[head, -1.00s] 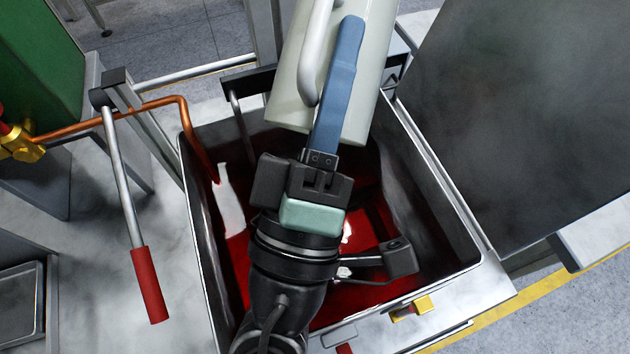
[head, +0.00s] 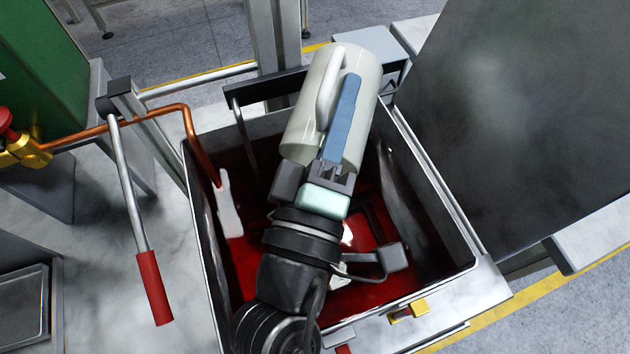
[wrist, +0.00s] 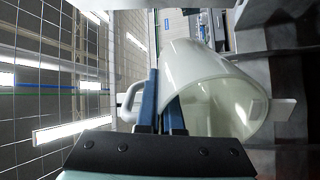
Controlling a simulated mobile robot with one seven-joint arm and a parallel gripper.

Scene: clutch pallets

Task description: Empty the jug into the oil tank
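The jug (head: 302,125) is pale cream with a loop handle and hangs tilted over the oil tank. My gripper (head: 343,120), with blue fingers, is shut on it beside the handle; exactly which part is pinched is unclear. In the wrist view, the jug (wrist: 190,65) shows its open mouth towards the camera, and I see no liquid in the visible part of its inside. My gripper (wrist: 164,100) also shows there. The oil tank (head: 462,225) is an open metal box with dark red oil at the bottom. No pouring stream is visible.
A copper pipe (head: 150,107) bends into the tank at the left. A lever with a red grip (head: 153,288) stands left of it. A tall dark panel (head: 500,110) rises at the right. A yellow fitting (head: 420,306) sits on the front rim.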

